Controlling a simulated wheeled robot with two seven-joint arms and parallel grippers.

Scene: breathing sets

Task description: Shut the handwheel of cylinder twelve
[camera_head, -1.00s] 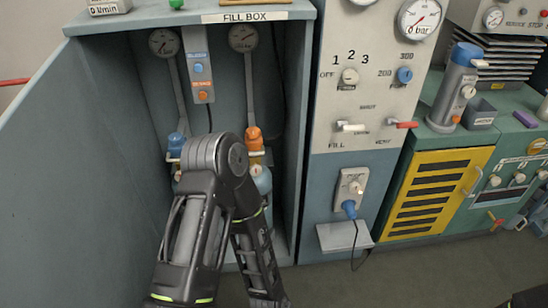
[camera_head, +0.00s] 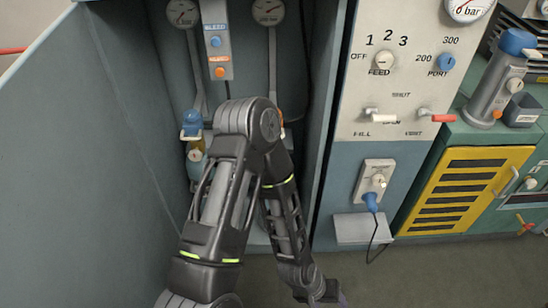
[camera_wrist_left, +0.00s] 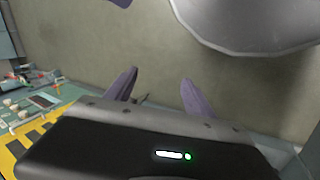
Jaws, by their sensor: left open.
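Inside the open fill box, a cylinder with a blue fitting (camera_head: 192,122) on top and a pale round knob (camera_head: 196,155) below it stands left of my arm. A second fitting, orange (camera_head: 281,115), is mostly hidden behind my arm. No cylinder number is readable. My left gripper (camera_head: 328,292) hangs low in front of the box, at the bottom of the head view, away from the cylinders. In the left wrist view its two purple fingers (camera_wrist_left: 158,86) are apart with nothing between them. My right gripper is not seen.
The box's left door (camera_head: 75,160) is open. A panel (camera_head: 395,75) with FEED and PORT knobs stands on the right, above a plugged socket (camera_head: 375,182) with a cable and a small shelf (camera_head: 362,229). The floor (camera_head: 440,275) in front is clear.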

